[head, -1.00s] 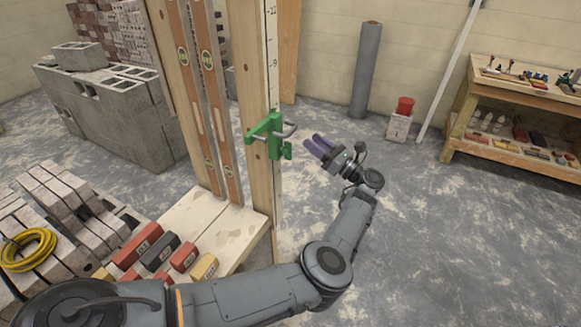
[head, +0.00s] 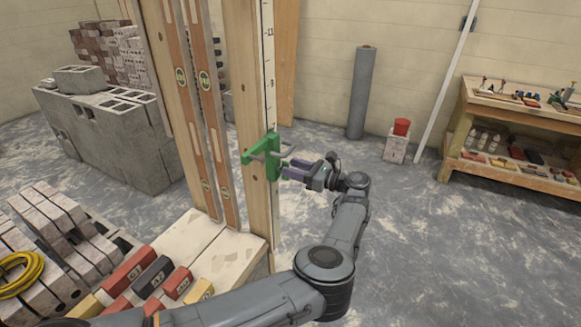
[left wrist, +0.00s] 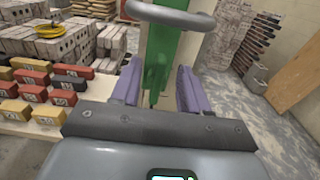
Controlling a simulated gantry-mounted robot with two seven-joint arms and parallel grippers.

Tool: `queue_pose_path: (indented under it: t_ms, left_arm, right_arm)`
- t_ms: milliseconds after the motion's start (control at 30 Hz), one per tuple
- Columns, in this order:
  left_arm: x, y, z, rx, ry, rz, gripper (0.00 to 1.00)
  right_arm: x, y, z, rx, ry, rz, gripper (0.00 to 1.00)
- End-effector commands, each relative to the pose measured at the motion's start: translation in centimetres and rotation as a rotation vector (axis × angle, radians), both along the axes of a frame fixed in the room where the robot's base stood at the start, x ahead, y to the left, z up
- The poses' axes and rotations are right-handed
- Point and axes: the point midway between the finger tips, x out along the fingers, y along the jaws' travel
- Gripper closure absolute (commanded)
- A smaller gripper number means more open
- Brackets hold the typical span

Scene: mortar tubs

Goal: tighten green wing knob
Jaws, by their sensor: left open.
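A darker green part, seemingly the wing knob (left wrist: 157,82), shows between my purple fingers there. My left gripper (head: 287,169) comes to the clamp from the right, fingers pointing at it. It is open, with a finger on either side of the green part; I cannot tell whether they touch it. My right gripper is not in view.
The wooden post (head: 240,95) carries a white measuring scale (head: 268,60). Two long spirit levels (head: 203,85) stand left of it. Labelled coloured blocks (head: 152,277) lie on a board at the post's foot. The floor on the right is open, up to a wooden shelf bench (head: 457,130).

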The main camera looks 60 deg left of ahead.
Motion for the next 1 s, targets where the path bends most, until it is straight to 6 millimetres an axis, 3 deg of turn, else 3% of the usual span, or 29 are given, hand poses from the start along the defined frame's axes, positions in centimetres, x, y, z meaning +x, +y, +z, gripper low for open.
queue_pose_path:
  t_ms: [200,500,567,800,1000]
  left_arm:
    - [-0.72,1.25,0.00,-0.001,0.000,0.000,0.55]
    - [-0.81,1.40,-0.01,0.000,0.001,-0.001,0.55]
    - [-0.81,1.40,-0.01,0.000,0.001,-0.001,0.61]
    - [-0.80,1.39,-0.02,0.000,0.001,-0.001,0.98]
    - [-0.79,1.38,-0.05,-0.002,0.004,-0.001,1.00]
  right_arm:
    - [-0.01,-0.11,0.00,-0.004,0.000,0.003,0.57]
    - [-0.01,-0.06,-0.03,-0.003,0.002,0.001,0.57]
    - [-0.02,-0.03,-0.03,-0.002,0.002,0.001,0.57]
    - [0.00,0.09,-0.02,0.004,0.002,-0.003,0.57]
    - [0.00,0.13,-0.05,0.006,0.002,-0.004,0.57]
